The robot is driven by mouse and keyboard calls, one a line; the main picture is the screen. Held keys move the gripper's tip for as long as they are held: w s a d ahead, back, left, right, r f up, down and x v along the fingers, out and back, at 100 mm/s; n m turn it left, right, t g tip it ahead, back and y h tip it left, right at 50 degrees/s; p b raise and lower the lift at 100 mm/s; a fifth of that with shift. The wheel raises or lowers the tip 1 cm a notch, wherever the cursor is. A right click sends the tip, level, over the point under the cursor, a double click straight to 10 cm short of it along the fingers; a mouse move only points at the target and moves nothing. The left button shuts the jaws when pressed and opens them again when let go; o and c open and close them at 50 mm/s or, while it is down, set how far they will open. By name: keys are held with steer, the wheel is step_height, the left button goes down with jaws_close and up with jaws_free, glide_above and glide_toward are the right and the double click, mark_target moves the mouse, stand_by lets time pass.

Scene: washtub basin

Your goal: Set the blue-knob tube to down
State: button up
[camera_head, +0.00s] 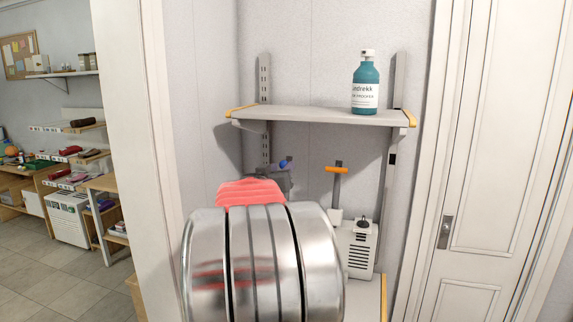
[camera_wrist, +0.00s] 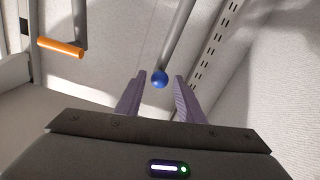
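The blue knob (camera_wrist: 159,79) sits on the end of a grey tube (camera_wrist: 178,38) in the wrist view. The tube runs from the knob to the top edge of that picture. My gripper (camera_wrist: 160,84) is open, with one purple finger on each side of the knob in the picture. I see gaps beside the knob and cannot tell how far ahead of the fingertips it is. In the head view the blue knob (camera_head: 284,164) shows just above my arm, below the shelf. My arm hides most of the tube there.
An orange handle on a grey post (camera_head: 336,170) stands to the right of the knob; the wrist view shows this orange handle (camera_wrist: 60,47) at left. A white vented box (camera_head: 358,248) is below it. A teal bottle (camera_head: 366,82) stands on the shelf (camera_head: 310,115) above.

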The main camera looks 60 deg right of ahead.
mark_target(287, 161)
steer(key=shift+w+d, duration=0.25)
steer(key=shift+d, duration=1.25)
steer(key=shift+w+d, duration=0.2)
steer(key=shift+d, duration=1.3)
steer(key=shift+c, duration=0.5)
jaws_close()
